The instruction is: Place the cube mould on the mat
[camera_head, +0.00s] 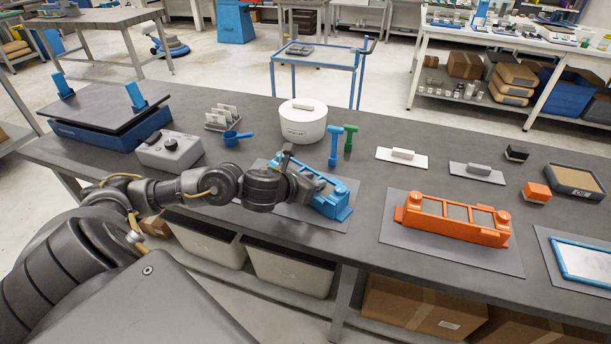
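A blue cube mould (338,198), a long frame with open cells, is over a grey mat (297,213) at the middle of the bench. My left arm comes in from the left, and its gripper (306,184) is at the mould's near left side, covering part of it. The fingertips are hidden or too small to read, so I cannot tell whether they grip the mould or whether it rests fully on the mat. An orange cube mould (455,220) lies on another grey mat (398,237) to the right. My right gripper is not in view.
Behind the blue mould stand a white round pot (303,128), a blue mallet (335,148) and a green one (349,140). A grey control box (169,150) and a blue-based plate (105,121) are left. Floats, small blocks and a tray (574,182) are right.

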